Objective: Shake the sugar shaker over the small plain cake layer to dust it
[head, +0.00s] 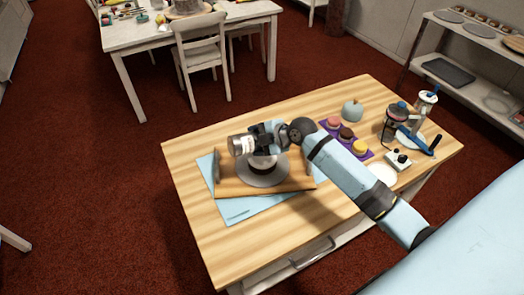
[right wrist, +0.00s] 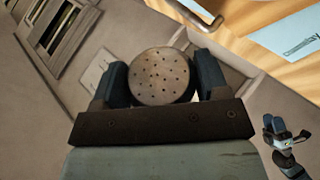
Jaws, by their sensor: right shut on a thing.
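My right gripper (head: 257,141) is shut on the sugar shaker (head: 239,146), a pale cylinder tipped on its side. In the right wrist view, the shaker's round top with small holes (right wrist: 160,77) shows between the two fingers (right wrist: 161,80). The gripper and shaker are above the small cake layer (head: 262,163), which looks dark at the side and is partly hidden by them. The cake sits on a grey round plate (head: 264,179). What looks like my left gripper (right wrist: 273,124) shows small at the right wrist view's lower right, away from the shaker; its opening is unclear.
The plate is on a wooden tray (head: 232,188) with raised ends, over a light-blue mat (head: 238,215). The table's front is clear.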

